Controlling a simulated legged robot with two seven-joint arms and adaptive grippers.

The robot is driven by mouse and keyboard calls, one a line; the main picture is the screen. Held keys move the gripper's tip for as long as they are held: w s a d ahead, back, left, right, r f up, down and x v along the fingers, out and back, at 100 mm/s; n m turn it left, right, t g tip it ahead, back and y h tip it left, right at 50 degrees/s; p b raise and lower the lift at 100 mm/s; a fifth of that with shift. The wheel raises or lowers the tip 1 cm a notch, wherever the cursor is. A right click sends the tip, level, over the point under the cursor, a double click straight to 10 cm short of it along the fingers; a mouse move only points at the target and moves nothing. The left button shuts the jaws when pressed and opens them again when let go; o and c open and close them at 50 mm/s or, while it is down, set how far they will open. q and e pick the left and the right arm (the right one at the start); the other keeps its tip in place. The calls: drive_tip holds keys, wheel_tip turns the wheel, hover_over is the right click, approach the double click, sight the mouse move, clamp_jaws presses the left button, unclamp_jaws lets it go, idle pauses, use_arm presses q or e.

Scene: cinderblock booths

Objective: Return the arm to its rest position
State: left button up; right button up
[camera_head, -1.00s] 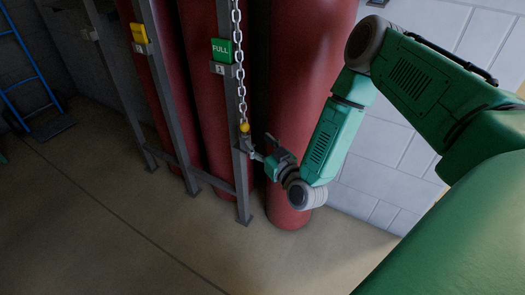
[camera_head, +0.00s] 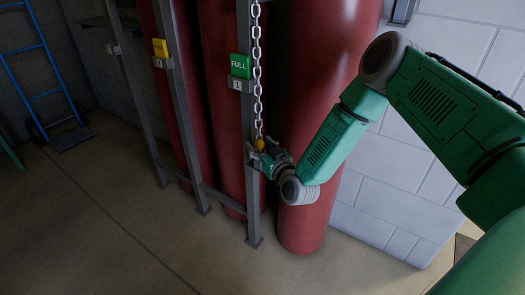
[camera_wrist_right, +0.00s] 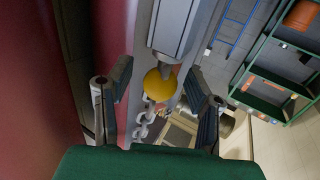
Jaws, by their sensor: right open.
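My right arm reaches in from the right in the head view. Its gripper (camera_head: 262,158) is beside the grey post, at the low end of a hanging chain (camera_head: 257,75). A yellow ball (camera_head: 259,145) at the chain's end is close to the fingers. In the right wrist view, the two dark fingers of the gripper (camera_wrist_right: 158,88) stand apart, with the yellow ball (camera_wrist_right: 160,84) showing between them. I cannot tell whether a finger touches it. My left gripper is not in view.
Red cylinders (camera_head: 310,215) stand behind grey posts (camera_head: 253,215). A green "FULL" tag (camera_head: 240,66) and a yellow tag (camera_head: 160,48) hang on the posts. A blue hand truck (camera_head: 45,75) stands at the left. The floor (camera_head: 110,225) in front is clear.

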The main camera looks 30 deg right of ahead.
drive_tip(key=shift+w, duration=0.1)
clamp_jaws()
drive_tip(key=shift+r, duration=0.25)
idle(0.7)
drive_tip(key=shift+r+p, duration=0.6)
drive_tip(key=shift+p, duration=0.1)
drive_tip(key=shift+r, duration=0.15)
drive_tip(key=shift+r+p, duration=0.55)
drive_tip(key=shift+p, duration=0.1)
drive_tip(key=shift+r, duration=0.2)
drive_tip(key=shift+r+p, duration=0.6)
drive_tip(key=shift+p, duration=0.15)
